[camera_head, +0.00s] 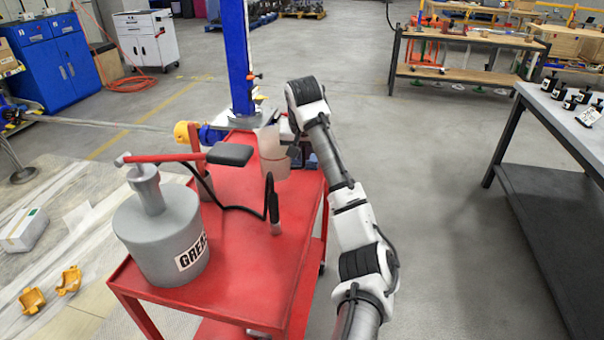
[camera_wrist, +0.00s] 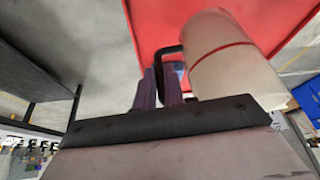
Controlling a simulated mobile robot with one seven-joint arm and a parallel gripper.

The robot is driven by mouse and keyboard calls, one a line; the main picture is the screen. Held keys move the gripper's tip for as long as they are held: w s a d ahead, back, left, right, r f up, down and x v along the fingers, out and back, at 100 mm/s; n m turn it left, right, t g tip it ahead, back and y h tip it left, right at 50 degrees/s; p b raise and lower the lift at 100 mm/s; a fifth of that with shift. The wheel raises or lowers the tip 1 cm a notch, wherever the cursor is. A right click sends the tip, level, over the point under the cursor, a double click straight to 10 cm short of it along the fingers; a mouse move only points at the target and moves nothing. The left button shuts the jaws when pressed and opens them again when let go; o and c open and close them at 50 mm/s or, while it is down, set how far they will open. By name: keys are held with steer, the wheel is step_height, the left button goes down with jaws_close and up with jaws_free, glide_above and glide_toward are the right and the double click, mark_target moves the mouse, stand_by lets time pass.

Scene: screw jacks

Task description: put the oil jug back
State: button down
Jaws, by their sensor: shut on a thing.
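The oil jug (camera_head: 272,155) is a pale beige, translucent cylinder at the far right part of the red cart (camera_head: 235,265) in the head view. In the wrist view the jug (camera_wrist: 228,62) shows a thin red line around its body and a black handle at its side. My gripper (camera_wrist: 162,88) has its fingers at this handle and is shut on the jug. In the head view the fingers are mostly hidden by the jug and my wrist. I cannot tell whether the jug's base touches the cart top.
A grey grease drum (camera_head: 160,235) with a red-armed pump stands on the cart's near left, its black hose (camera_head: 270,198) close to the jug. A blue column (camera_head: 237,60) rises behind. The dark workbench (camera_head: 560,120) stands right, across clear floor.

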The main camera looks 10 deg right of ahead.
steer(key=shift+f+p, duration=0.35)
steer(key=shift+f, duration=3.35)
steer(key=c, duration=1.5)
jaws_free()
steer(key=shift+f, duration=0.1)
steer(key=v, duration=1.2)
steer(key=shift+b, duration=0.3)
steer(key=shift+r, duration=0.25)
